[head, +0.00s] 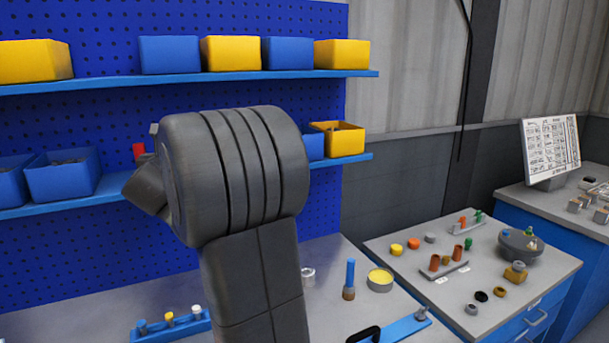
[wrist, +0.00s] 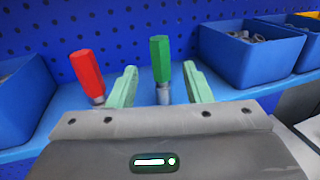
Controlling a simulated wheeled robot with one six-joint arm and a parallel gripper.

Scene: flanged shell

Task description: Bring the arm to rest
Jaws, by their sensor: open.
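My arm (head: 240,180) rises in the middle of the head view, bent at a large grey joint in front of the blue pegboard. My gripper (wrist: 162,85) shows in the wrist view with its two pale green fingers apart. A green-handled tool (wrist: 160,62) stands upright on the blue shelf and appears between the fingers, not visibly touching either one. A red-handled tool (wrist: 87,75) leans to the left of the left finger. In the head view my gripper is hidden behind the arm joint.
Blue bins (wrist: 250,52) stand on the shelf right of the gripper, and another blue bin (wrist: 22,100) is at left. The upper shelf (head: 190,80) carries yellow and blue bins. Benches (head: 400,265) with small parts spread below and to the right.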

